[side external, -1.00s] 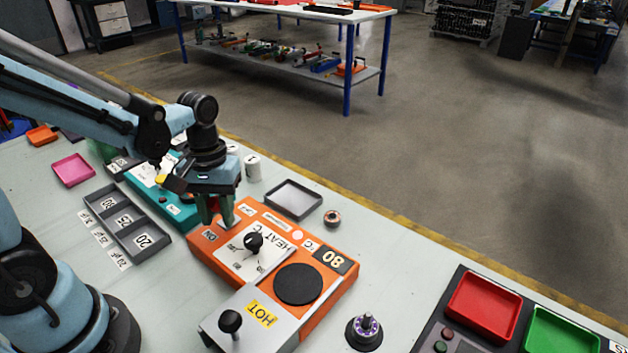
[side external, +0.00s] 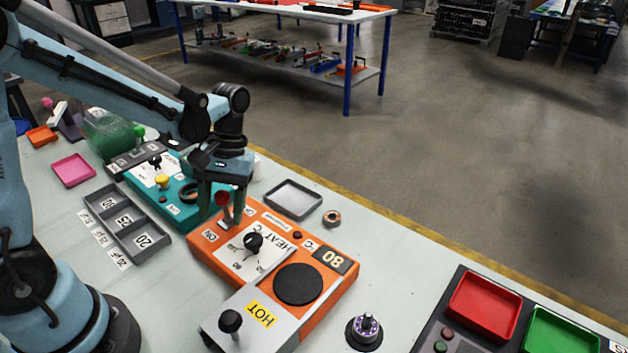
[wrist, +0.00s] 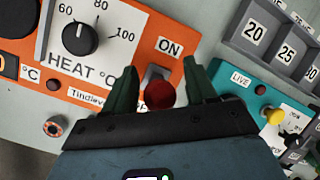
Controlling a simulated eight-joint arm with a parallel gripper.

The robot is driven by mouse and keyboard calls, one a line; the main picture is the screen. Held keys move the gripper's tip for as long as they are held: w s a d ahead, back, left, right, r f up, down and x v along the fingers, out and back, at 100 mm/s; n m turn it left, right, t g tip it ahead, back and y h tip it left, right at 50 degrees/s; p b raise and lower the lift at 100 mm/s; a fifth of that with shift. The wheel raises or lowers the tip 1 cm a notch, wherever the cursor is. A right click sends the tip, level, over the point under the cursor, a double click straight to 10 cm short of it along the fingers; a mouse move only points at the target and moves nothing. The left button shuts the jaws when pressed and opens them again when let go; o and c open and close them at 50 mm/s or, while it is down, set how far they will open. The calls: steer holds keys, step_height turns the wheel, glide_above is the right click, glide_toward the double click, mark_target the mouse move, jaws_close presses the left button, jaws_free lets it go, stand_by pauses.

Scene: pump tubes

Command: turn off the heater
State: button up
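The heater (side external: 330,290) is an orange box with a black HEAT dial (side external: 253,243), a round black plate (side external: 299,284) and an 80 display (side external: 330,259). Its red-knobbed lever (side external: 222,198) rises from a metal plate near the ON label (side external: 209,236). My gripper (side external: 222,208) is over that end of the heater, fingers pointing down. In the wrist view, the dark green fingers (wrist: 158,66) are apart on either side of the red knob (wrist: 160,95), with gaps visible. I cannot tell exactly which way the lever leans.
A teal LIVE unit (side external: 178,203) with a yellow button stands beside the heater. A grey numbered tray (side external: 126,222) lies left, an empty grey tray (side external: 293,199) behind. A HOT-labelled metal cover (side external: 262,313) with a black knob is at the heater's front.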

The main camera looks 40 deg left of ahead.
steer(key=shift+r, duration=0.15)
steer(key=v, duration=1.1)
steer(key=shift+w+r, duration=0.15)
steer(key=shift+r, duration=0.25)
steer(key=shift+c, duration=1)
steer(key=shift+s+a+r, duration=0.15)
steer(key=shift+s+a, duration=0.05)
steer(key=shift+s, duration=0.05)
steer(key=shift+c, duration=1.3)
steer(key=s+a+r+t, duration=0.1)
steer(key=s, duration=0.1)
steer(key=s+a+r+n+t+h, duration=0.1)
steer(key=s, duration=0.1)
steer(key=s+a+r+n+t, duration=0.1)
steer(key=s, duration=0.2)
steer(key=shift+h, duration=0.3)
jaws_close()
steer(key=s+f+n+t, duration=0.2)
steer(key=s+n+t, duration=0.1)
steer(key=s+t, duration=0.2)
steer(key=shift+s+a+n, duration=0.3)
steer(key=shift+s+a, duration=0.15)
steer(key=shift+s, duration=0.35)
